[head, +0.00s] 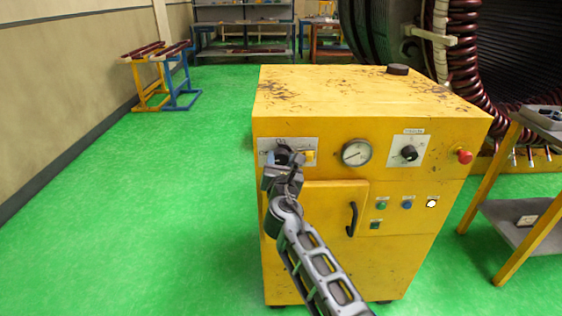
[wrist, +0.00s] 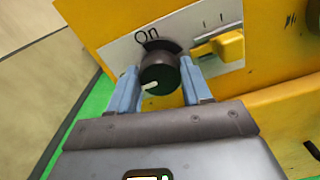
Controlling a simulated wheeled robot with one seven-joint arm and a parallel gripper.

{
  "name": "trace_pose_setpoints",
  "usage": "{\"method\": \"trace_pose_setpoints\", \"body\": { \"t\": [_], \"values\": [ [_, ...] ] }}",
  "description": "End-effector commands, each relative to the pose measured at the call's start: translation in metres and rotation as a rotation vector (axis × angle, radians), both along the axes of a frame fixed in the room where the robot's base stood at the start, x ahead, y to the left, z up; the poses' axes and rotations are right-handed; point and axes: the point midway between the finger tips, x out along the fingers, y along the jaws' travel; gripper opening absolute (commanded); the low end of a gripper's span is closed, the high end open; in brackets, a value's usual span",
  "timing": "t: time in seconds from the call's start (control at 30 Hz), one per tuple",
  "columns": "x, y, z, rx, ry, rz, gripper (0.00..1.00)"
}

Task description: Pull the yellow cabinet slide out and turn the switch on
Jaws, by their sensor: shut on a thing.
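The yellow cabinet (head: 330,100) stands in front of me. A white plate with the black switch knob (wrist: 160,62) is at the upper left of its front. My gripper (wrist: 159,78) is shut on the knob, with one blue-grey finger on each side. The knob's white pointer mark faces lower left in the wrist view, and the word "On" is printed above it. The yellow slide (wrist: 229,46) sits on the same plate, just right of the knob; it also shows in the head view (head: 310,156). In the head view my gripper mostly hides the knob.
A gauge (head: 356,153), a second black knob (head: 409,153) and a red button (head: 465,156) are farther right on the front. A door handle (head: 352,219) sticks out below. A side table (head: 523,225) stands at right.

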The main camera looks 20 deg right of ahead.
Motion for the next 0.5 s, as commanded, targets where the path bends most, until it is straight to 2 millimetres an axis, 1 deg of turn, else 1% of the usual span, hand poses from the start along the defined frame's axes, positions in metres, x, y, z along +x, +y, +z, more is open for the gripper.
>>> {"method": "trace_pose_setpoints", "body": {
  "t": [0.27, 0.5],
  "values": [
    [-0.0002, -0.0002, -0.0009, 0.023, -0.007, 0.0, 0.18],
    [-0.0002, -0.0004, -0.0025, 0.132, -0.044, 0.0, 0.18]
  ]
}}
